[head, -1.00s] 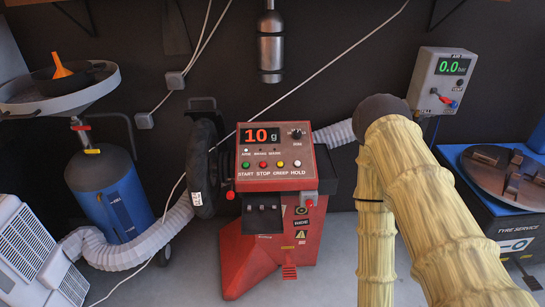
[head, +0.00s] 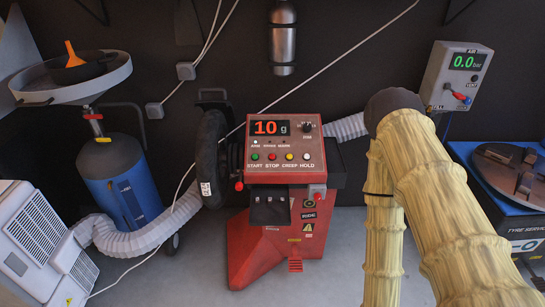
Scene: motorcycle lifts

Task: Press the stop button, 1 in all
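The red wheel balancer (head: 255,235) stands on the floor near the middle of the head view. Its sloped control panel (head: 315,142) carries an orange display (head: 269,127) reading "10 g". Below the display is a row of labelled buttons. The red stop button (head: 271,157) sits between the green start button (head: 255,157) and the yellow creep button (head: 289,157). The white hold button (head: 306,157) is at the right end. Nothing covers the panel. My yellow-sleeved arm is at the right, and my gripper is outside the view.
A black tyre (head: 210,160) is mounted at the balancer's left side. A blue tank (head: 125,185) with a wide pan (head: 110,82) stands further left. A pressure gauge box (head: 449,90) and tyre changer (head: 490,210) are at the right. Grey floor shows in front.

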